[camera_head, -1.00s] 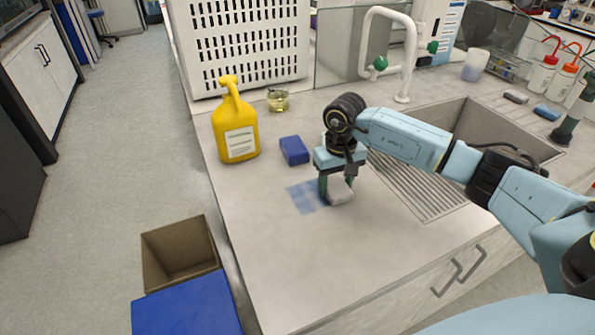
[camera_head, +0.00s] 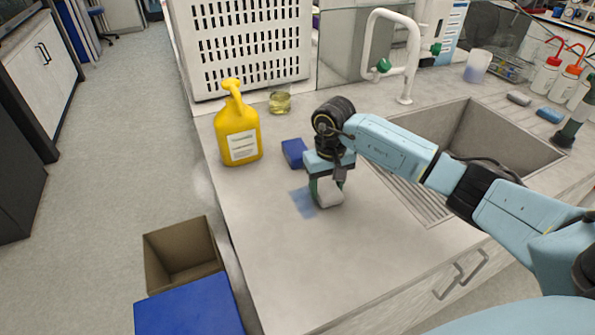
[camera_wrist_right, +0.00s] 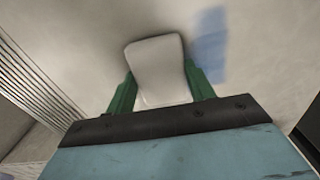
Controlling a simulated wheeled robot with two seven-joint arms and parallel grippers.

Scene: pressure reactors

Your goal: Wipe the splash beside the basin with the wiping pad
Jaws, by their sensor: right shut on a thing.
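The splash (camera_head: 302,200) is a faint blue patch on the grey worktop, left of the basin (camera_head: 510,140). Part of it is hidden behind my right gripper in the head view. My right gripper (camera_head: 326,195) points down and is shut on the white wiping pad (camera_head: 329,200), which is at the worktop surface at the right edge of the splash. In the right wrist view the pad (camera_wrist_right: 160,70) sits between the green fingers, and the blue splash (camera_wrist_right: 210,45) shows just beside it. I cannot tell whether the pad presses on the surface. My left gripper is not in view.
A blue block (camera_head: 294,152) lies behind the gripper. A yellow bottle (camera_head: 238,130) and a small glass beaker (camera_head: 280,101) stand at the back left. A white tap (camera_head: 408,60) rises behind the basin. The front of the worktop is clear.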

